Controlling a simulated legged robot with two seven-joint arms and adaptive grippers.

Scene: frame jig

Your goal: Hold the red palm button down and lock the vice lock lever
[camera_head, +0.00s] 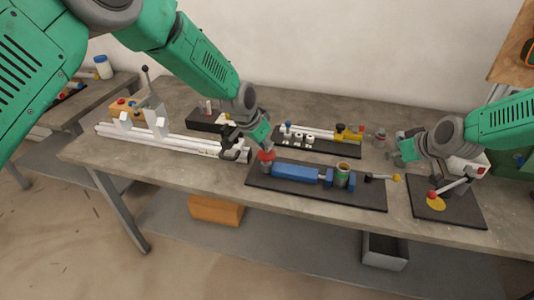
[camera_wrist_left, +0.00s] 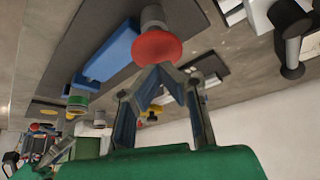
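The red palm button (camera_head: 267,155) stands at the left end of a dark plate (camera_head: 315,198); it is also large in the left wrist view (camera_wrist_left: 157,47). My left gripper (camera_head: 264,146) is just above the button. In the left wrist view its fingertips (camera_wrist_left: 158,70) come together, shut and empty, at the button's edge; I cannot tell if they touch it. The blue vice (camera_head: 295,173) holds a can-like part (camera_head: 342,176). A lever with a yellow knob (camera_head: 397,177), apparently the vice lock lever, lies low right of it. My right gripper (camera_head: 401,153) is above and behind the lever, fingers unclear.
White rails with a black clamp (camera_head: 234,146) lie left of the button. A dark plate with white parts and a yellow clamp (camera_head: 345,132) lies behind the vice. Right of the lever, another plate carries a red-knobbed lever and yellow disc (camera_head: 436,203). Bare table lies between the plates.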

